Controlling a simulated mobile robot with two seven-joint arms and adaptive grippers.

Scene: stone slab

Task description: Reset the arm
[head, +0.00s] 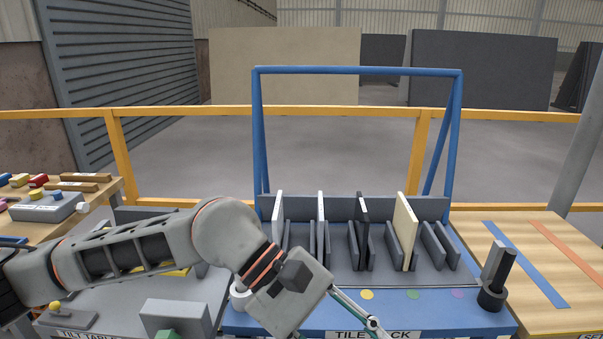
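My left arm comes in from the left and crosses in front of the tile rack (390,296). Its wrist is at the bottom middle. A thin, jointed part of my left gripper (368,322) shows low in front of the rack. Its fingertips are not visible, so I cannot tell whether it is open or shut. My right arm and gripper are not in view.
The blue-framed rack holds upright slabs, including a white one (277,221) and a cream one (404,231). A grey tilt table (120,288) stands left, partly behind my arm. A wooden table (515,250) stands right. A yellow rail (540,116) runs behind.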

